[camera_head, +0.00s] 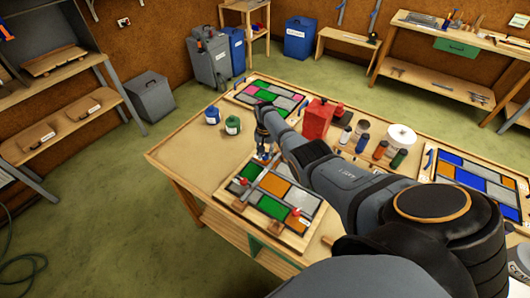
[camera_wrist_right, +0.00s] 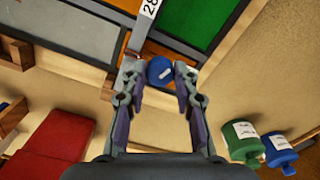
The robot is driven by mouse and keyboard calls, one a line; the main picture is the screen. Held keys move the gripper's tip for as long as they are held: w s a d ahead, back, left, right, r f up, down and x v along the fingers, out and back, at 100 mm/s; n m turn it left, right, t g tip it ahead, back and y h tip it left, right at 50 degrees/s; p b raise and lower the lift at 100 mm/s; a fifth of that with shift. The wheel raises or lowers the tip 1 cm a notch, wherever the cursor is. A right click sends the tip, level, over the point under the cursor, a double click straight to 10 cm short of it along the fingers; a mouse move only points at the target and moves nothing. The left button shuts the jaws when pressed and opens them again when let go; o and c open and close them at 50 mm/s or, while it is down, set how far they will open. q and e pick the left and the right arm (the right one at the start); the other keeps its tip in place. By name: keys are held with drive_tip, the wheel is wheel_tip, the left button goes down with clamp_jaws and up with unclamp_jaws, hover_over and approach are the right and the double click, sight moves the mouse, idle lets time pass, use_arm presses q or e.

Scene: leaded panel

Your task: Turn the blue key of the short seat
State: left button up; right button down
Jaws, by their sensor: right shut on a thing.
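My right gripper (camera_head: 265,150) is at the far edge of the near leaded panel (camera_head: 296,238), which has green, grey and orange panes in a wooden frame. In the right wrist view its two fingers (camera_wrist_right: 158,76) stand on either side of the round blue key (camera_wrist_right: 160,70) and are shut on it. The key sits at the end of a grey metal bar with a white label reading 28 (camera_wrist_right: 149,8). In the head view my arm and fingers hide most of the key. My left gripper is not in view.
A blue jar (camera_head: 212,115) and a green jar (camera_head: 233,125) stand left of my gripper. A red can (camera_head: 316,120), several bottles and a white spool (camera_head: 402,136) stand right of my arm. Other panels lie at the back (camera_head: 270,95) and right (camera_head: 470,180). The table's left corner is clear.

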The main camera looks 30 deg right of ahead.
drive_tip(key=m, duration=0.3)
drive_tip(key=shift+w+r+m, duration=0.15)
drive_tip(key=shift+m, duration=0.25)
drive_tip(key=m, duration=0.3)
drive_tip(key=shift+m+p, duration=0.3)
drive_tip(key=shift+p, duration=0.1)
drive_tip(key=m, duration=0.3)
drive_tip(key=shift+d+m, duration=0.1)
drive_tip(key=shift+m, duration=2.3)
drive_tip(key=c, duration=1.4)
unclamp_jaws()
drive_tip(key=o, duration=0.4)
